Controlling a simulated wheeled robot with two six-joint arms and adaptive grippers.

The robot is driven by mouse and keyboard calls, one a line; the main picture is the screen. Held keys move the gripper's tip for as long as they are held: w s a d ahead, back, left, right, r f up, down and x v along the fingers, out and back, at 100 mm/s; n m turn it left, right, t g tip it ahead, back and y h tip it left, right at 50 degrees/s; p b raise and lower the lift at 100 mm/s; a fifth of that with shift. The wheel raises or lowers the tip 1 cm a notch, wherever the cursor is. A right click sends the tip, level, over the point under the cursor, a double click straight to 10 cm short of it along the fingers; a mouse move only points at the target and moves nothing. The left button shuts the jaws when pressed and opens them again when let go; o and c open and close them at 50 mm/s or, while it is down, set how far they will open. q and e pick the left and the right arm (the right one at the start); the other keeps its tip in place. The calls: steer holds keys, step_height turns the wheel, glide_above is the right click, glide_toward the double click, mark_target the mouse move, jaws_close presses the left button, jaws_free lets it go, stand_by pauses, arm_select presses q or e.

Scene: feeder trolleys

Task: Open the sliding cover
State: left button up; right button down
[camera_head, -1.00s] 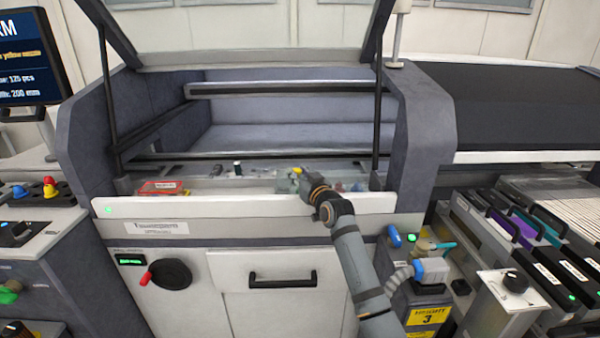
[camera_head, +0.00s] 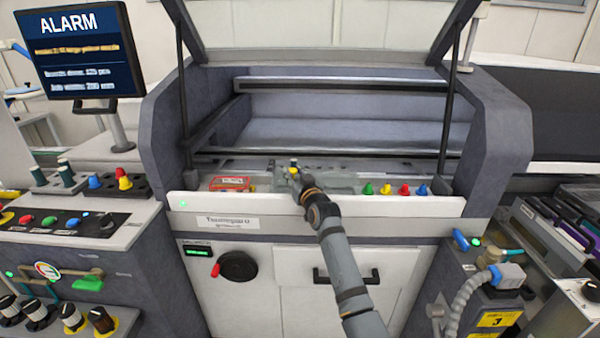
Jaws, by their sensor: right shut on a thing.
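The sliding cover (camera_head: 340,184) looks like a clear, greyish panel in the shallow trough along the machine's front ledge. My right gripper (camera_head: 296,178) is at the cover's left part, seemingly shut on it; my own wrist hides the contact. Right of the cover, several small nozzles stand uncovered in a row: green (camera_head: 368,189), yellow (camera_head: 386,189), red (camera_head: 404,190) and blue (camera_head: 422,190). My left gripper is not in view.
A red box (camera_head: 230,183) lies in the trough left of the gripper. The raised hood (camera_head: 320,50) stands on two dark struts. An alarm monitor (camera_head: 78,50) is at the upper left. A side console (camera_head: 70,222) with knobs stands at left, feeders at right.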

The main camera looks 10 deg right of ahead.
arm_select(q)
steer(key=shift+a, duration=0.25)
arm_select(e)
steer(key=c, duration=1.1)
jaws_free()
steer(key=shift+o, duration=0.2)
steer(key=s+d, duration=0.1)
steer(key=s, duration=1.1)
steer(key=shift+d, duration=0.15)
steer(key=shift+f, duration=0.1)
